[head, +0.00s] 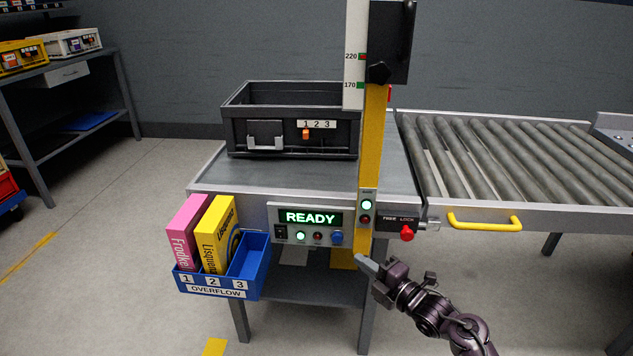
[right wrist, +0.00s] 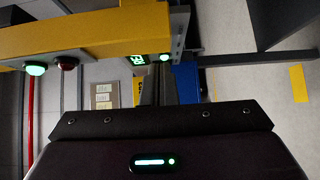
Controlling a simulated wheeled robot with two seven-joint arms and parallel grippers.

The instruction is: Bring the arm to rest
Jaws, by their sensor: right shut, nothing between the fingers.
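My right arm comes in from the lower right of the head view. Its gripper (head: 364,264) is shut and empty, in front of the workstation's yellow post (head: 371,160) and below the control panel. In the right wrist view, the closed grey fingers (right wrist: 166,88) point away above the dark gripper body, with nothing between them. My left arm and gripper are not in view.
The panel display (head: 309,218) reads READY. A black crate (head: 250,138) sits on the bench. A blue overflow bin (head: 216,283) holds pink (head: 185,232) and yellow (head: 216,238) boxes. A yellow handle (head: 485,224) and roller conveyor (head: 510,155) lie right.

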